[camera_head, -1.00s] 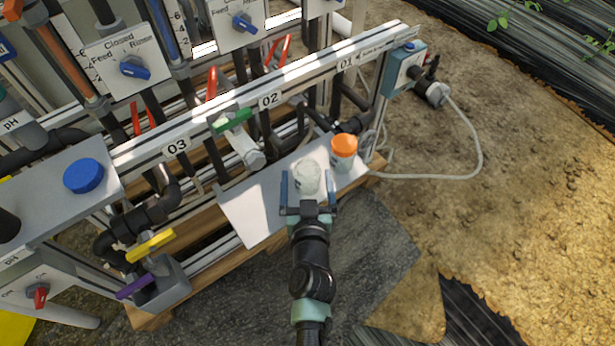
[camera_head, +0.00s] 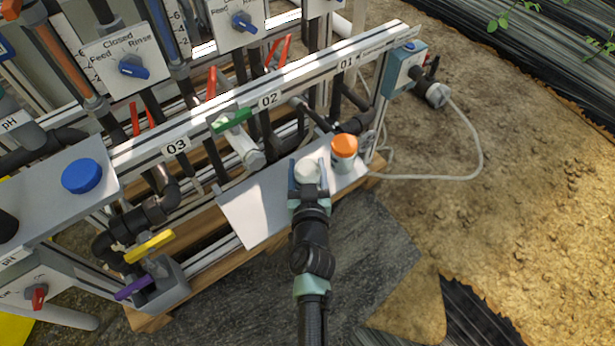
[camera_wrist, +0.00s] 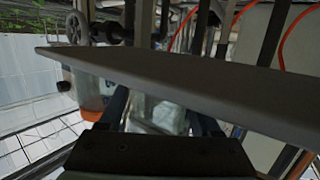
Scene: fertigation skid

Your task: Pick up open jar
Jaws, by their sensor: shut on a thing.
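The open jar (camera_head: 307,168) is whitish and stands over the white shelf plate (camera_head: 250,212). My gripper (camera_head: 308,173) is shut on it, with one finger on each side; my wrist hides its lower part in the head view. In the wrist view, the pale, see-through jar (camera_wrist: 156,112) shows between the two dark fingers of my gripper (camera_wrist: 160,115). I cannot tell whether its base touches the plate.
An orange-lidded jar (camera_head: 344,152) stands close to the right of my gripper. The rail (camera_head: 270,100) with labels and pipes runs behind. A green-handled valve (camera_head: 232,121) is at the back left. In the wrist view, the plate's edge (camera_wrist: 180,85) crosses close by.

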